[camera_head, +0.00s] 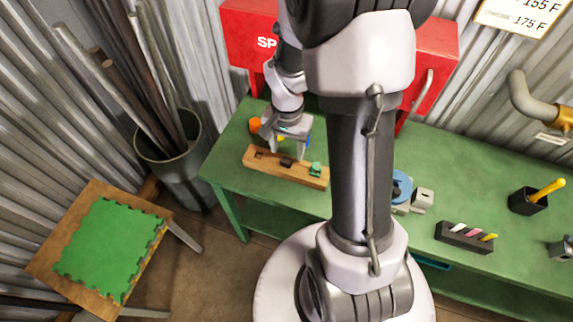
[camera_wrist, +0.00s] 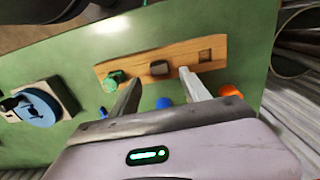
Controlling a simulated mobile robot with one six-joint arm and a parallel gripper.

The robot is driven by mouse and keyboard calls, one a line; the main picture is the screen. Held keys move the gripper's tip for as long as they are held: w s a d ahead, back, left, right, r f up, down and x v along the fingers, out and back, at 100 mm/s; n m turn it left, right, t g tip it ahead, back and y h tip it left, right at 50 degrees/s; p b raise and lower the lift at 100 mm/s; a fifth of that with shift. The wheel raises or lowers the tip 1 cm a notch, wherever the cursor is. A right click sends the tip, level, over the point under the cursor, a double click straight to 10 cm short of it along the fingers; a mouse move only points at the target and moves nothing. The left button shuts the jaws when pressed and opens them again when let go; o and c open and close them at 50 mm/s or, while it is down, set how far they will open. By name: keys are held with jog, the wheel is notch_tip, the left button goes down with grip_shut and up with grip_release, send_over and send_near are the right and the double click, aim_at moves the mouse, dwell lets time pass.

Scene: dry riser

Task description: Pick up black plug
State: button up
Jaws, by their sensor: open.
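The black plug (camera_head: 287,162) sits in the middle of a wooden block (camera_head: 262,163) on the green bench. It also shows in the wrist view (camera_wrist: 159,68) as a dark, rounded piece. A green plug (camera_head: 316,169) stands at one end of the block, and a square hole (camera_wrist: 205,55) shows empty at the other end. My gripper (camera_wrist: 159,78) is open and points down at the block. Its two fingers are spread, one to each side of the black plug in the picture. I cannot tell whether they touch it. Nothing is between the fingers but the plug's area.
An orange piece (camera_wrist: 231,91) and a blue piece (camera_wrist: 164,103) lie on the bench close to the block. A blue round device (camera_head: 402,186) stands to the right. A red cabinet (camera_head: 433,70) is behind. A bin of pipes (camera_head: 170,165) stands left of the bench.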

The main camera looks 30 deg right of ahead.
aim_at(287, 159)
notch_tip(287, 159, down, 4)
jog(key=shift+f+b, duration=0.1)
jog(key=shift+b, duration=0.65)
jog(key=shift+c, duration=0.8)
grip_shut()
jog(key=shift+r, duration=0.2)
